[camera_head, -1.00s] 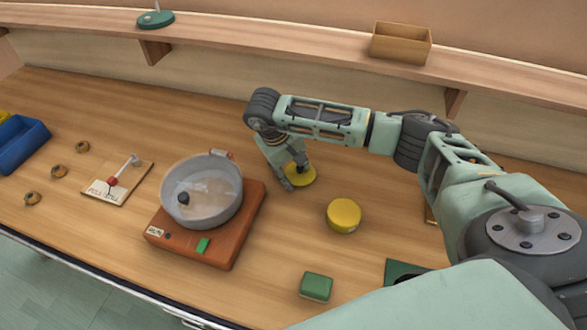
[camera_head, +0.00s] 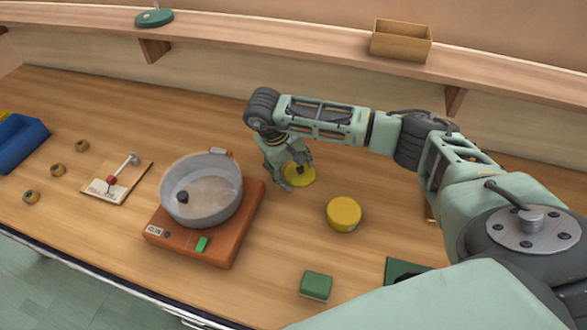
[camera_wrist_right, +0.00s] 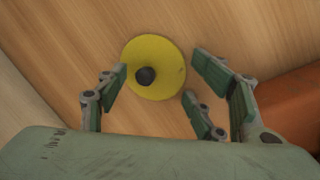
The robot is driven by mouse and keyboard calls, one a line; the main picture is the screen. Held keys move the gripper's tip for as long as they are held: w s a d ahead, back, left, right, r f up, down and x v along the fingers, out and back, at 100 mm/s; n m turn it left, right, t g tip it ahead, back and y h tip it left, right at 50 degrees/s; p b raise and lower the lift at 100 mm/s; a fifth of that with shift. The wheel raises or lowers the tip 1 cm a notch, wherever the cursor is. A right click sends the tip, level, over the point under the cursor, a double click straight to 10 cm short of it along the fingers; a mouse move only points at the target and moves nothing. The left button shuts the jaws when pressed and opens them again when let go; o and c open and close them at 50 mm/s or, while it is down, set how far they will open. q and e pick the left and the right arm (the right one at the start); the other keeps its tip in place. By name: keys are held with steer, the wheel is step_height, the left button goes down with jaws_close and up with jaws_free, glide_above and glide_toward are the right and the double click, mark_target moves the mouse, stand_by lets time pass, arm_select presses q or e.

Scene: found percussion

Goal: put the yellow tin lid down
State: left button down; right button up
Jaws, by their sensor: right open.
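The yellow tin lid (camera_head: 301,178) is a flat yellow disc lying on the wooden table, to the right of the pot on the orange base. In the right wrist view the lid (camera_wrist_right: 165,82) shows nearly whole, with a dark round knob (camera_wrist_right: 145,76) on it. My right gripper (camera_head: 291,177) is over the lid with its fingers spread. In the right wrist view the green finger pads (camera_wrist_right: 158,92) stand apart, with the knob between them and not gripped. My left gripper is not in view.
A round yellow tin (camera_head: 343,214) stands just right of the lid. The grey pot (camera_head: 222,205) sits on an orange base (camera_head: 215,248) to the left. A green block (camera_head: 316,286) lies nearer the front. A shelf with a wooden box (camera_head: 401,42) runs along the back.

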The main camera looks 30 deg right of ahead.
steer(key=shift+r+p, duration=0.5)
steer(key=shift+r, duration=0.25)
steer(key=shift+w+a+r+b, duration=0.2)
steer(key=shift+r+b, duration=0.2)
steer(key=shift+b, duration=0.35)
steer(key=b+v, duration=0.2)
steer(key=v, duration=0.8)
steer(key=shift+s+r, duration=0.25)
steer(key=shift+r, duration=0.1)
steer(key=shift+a+f, duration=0.1)
